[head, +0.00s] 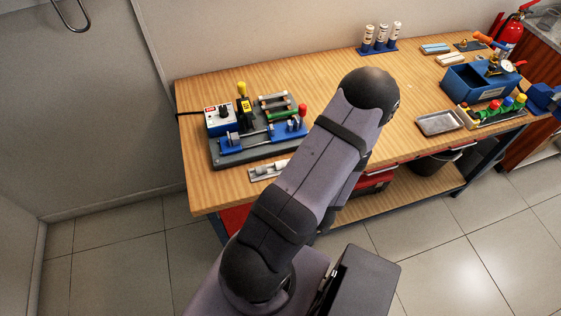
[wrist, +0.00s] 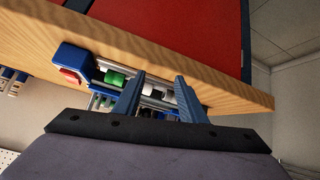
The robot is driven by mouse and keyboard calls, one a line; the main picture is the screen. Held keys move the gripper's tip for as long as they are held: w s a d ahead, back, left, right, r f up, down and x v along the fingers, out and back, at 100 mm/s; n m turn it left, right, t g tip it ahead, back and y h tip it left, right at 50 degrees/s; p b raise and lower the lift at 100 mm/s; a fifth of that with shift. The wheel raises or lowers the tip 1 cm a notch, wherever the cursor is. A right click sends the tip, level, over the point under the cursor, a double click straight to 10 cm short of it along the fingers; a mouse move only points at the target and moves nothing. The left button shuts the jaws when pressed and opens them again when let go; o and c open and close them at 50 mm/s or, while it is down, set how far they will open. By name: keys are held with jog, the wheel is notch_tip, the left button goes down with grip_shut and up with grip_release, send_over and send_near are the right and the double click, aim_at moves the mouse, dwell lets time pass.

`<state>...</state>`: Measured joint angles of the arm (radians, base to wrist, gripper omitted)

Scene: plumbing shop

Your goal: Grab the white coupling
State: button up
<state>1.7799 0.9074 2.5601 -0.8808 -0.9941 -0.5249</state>
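My gripper (wrist: 160,77) shows in the wrist view with its two blue-grey fingers apart. I see nothing clamped between the tips. Beyond and between the fingers, a small rack (wrist: 98,72) on the wooden bench holds a green piece (wrist: 115,79), a dark piece (wrist: 156,95) and a small whitish piece (wrist: 170,96). The whitish piece may be the white coupling, but it is too small and partly covered to be sure. In the head view my arm hides the gripper. Pale cylindrical pieces (head: 268,169) lie on a small plate near the bench's front edge there.
The wooden bench (head: 330,205) carries a test rig (head: 255,150) on the left, a metal tray (head: 439,123), a blue toolbox (head: 478,83) and a valve rack (head: 490,113) on the right. Three bottles (head: 381,38) stand at the back. Bare wood lies behind my arm.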

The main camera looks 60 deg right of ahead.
aim_at(281, 164)
jog(key=shift+w+d+r+m+t+h+b, duration=0.3)
jog(key=shift+d+r+m+t+h+b, duration=0.2)
jog(key=shift+d+m+h+b, duration=0.3)
jog(key=shift+w+d+r+m+t+h+b, duration=0.25)
jog(key=shift+d+r+m+t+h+b, duration=0.25)
jog(key=shift+m+h+b, duration=0.4)
jog(key=shift+w+d+f, duration=0.1)
jog(key=shift+d+f, duration=0.05)
jog(key=shift+d, duration=0.05)
jog(key=shift+p+x, duration=1)
jog(key=shift+x, duration=1.35)
jog(key=c, duration=0.8)
